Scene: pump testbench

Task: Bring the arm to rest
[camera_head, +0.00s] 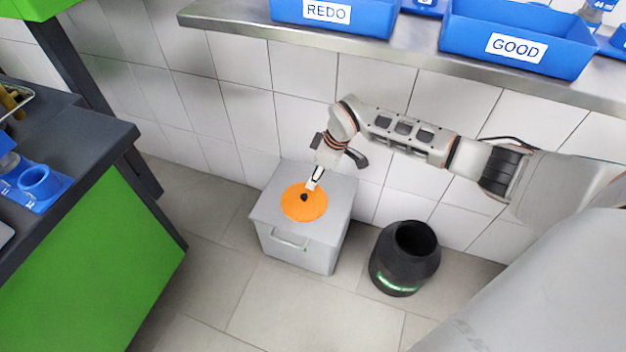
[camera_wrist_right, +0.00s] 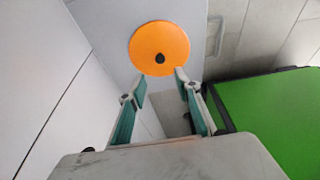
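My right arm (camera_head: 410,138) reaches in from the right of the head view, bent, with its gripper (camera_head: 314,184) pointing down over a grey box (camera_head: 262,210) on the floor. An orange disc (camera_head: 303,207) with a small black knob lies on top of the box. In the right wrist view the right gripper (camera_wrist_right: 160,82) has its two fingers spread apart with nothing between them. The orange disc (camera_wrist_right: 150,42) and its black knob show just beyond the fingertips, apart from them as far as I can see. My left gripper is in neither view.
A black round bin (camera_head: 390,275) stands on the floor right of the box. A steel shelf (camera_head: 415,45) above holds blue bins labelled REDO (camera_head: 330,28) and GOOD (camera_head: 480,48). A green-sided workbench (camera_head: 95,265) stands at the left. The floor in front is clear.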

